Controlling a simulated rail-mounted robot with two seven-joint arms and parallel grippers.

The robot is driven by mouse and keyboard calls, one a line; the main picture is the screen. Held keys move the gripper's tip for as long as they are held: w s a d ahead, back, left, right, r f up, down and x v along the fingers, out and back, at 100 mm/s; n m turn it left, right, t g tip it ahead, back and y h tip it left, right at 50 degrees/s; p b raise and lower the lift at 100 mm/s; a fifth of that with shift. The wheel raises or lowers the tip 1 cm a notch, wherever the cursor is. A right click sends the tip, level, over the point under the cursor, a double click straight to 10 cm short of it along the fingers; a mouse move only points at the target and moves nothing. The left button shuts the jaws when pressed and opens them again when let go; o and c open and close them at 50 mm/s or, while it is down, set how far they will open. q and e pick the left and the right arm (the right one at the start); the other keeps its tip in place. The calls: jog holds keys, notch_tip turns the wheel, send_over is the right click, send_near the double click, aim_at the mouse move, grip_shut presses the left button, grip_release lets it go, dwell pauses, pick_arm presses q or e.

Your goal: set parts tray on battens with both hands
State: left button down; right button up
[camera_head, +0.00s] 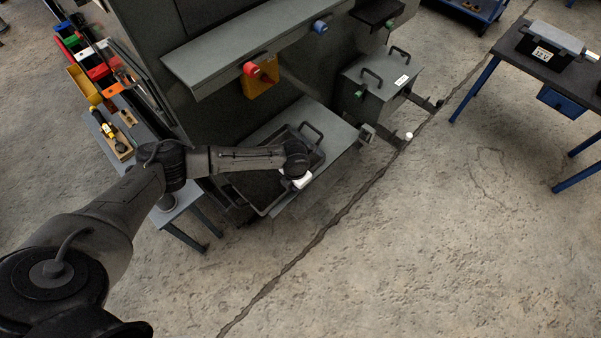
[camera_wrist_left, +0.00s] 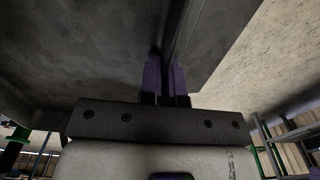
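The parts tray (camera_head: 268,211) is a dark, open, shallow tray at the lower front of the grey cabinet. A handle (camera_head: 312,131) stands up at its far right end. My left gripper (camera_head: 297,180) is at the tray's near right side, and the arm crosses over the tray and hides part of it. In the left wrist view my two purple fingers (camera_wrist_left: 166,80) sit close on both sides of a thin dark bar or edge of the tray. The battens cannot be clearly made out under the tray. My right gripper is not in view.
A grey box (camera_head: 376,88) with two handles stands on projecting bars right of the tray. A shelf (camera_head: 235,52) with red and blue knobs overhangs behind. A tool bench (camera_head: 112,125) is at left, a blue-legged table (camera_head: 555,75) at right. The floor in front is clear.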

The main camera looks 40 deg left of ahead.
pick_arm(q)
jog(key=shift+s+a+p, duration=0.1)
jog(key=shift+s+p, duration=0.55)
jog(key=shift+s, duration=0.45)
jog(key=c, duration=1.2)
grip_release()
jog(key=shift+c, duration=0.2)
notch_tip(320, 180, up, 14)
jog(key=p, duration=0.3)
jog(key=shift+f, duration=0.1)
